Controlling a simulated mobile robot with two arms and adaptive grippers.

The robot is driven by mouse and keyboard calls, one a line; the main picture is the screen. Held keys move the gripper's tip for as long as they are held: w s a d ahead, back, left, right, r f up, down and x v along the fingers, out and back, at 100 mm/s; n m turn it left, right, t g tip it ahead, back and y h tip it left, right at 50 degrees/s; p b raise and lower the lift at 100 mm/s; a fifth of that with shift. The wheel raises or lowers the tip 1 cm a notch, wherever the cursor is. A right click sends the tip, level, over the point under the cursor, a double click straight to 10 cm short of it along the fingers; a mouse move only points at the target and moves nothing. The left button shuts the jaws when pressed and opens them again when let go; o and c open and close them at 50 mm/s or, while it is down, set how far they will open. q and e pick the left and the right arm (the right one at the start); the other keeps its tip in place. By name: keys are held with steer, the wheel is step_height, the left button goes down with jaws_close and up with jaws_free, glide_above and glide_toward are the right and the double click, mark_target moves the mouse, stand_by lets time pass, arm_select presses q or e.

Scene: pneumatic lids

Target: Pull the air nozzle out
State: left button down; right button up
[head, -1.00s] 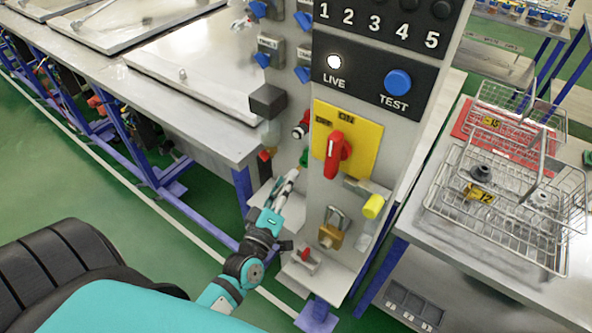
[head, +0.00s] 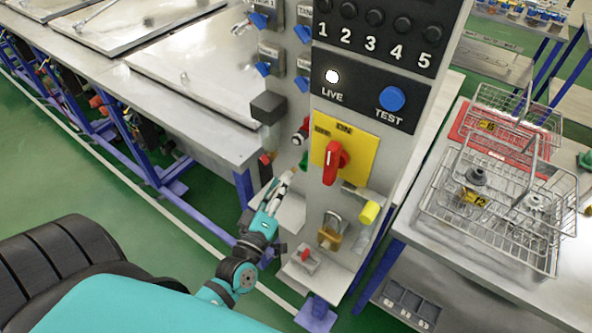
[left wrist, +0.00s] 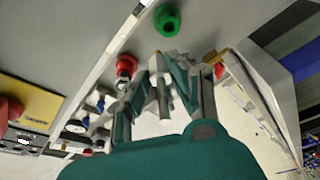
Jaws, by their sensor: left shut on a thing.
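My left gripper (head: 279,190) is beside the lower left side of the grey control column (head: 318,215). It is shut on the air nozzle, a slim pale piece that shows between the fingers in the left wrist view (left wrist: 160,88). The nozzle's front end points toward a green ring-shaped port (left wrist: 168,20), with a visible gap between them in that view. The green port also shows small in the head view (head: 304,160). The fingers partly hide the nozzle. My right gripper is not in view.
A red ring-shaped fitting (left wrist: 126,64) is near the left finger. The column carries a yellow plate with a red switch (head: 334,162), a brass padlock (head: 331,232) and a yellow knob (head: 369,212). A steel table edge (head: 215,150) is left; wire baskets (head: 500,215) stand right.

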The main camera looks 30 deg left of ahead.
arm_select(q)
steer(key=s+r+p, duration=0.2)
steer(key=r, duration=0.1)
steer(key=s+r+p, duration=0.1)
steer(key=p, duration=0.1)
steer(key=shift+a+r, duration=0.1)
steer(key=shift+r, duration=0.2)
stand_by(0.5)
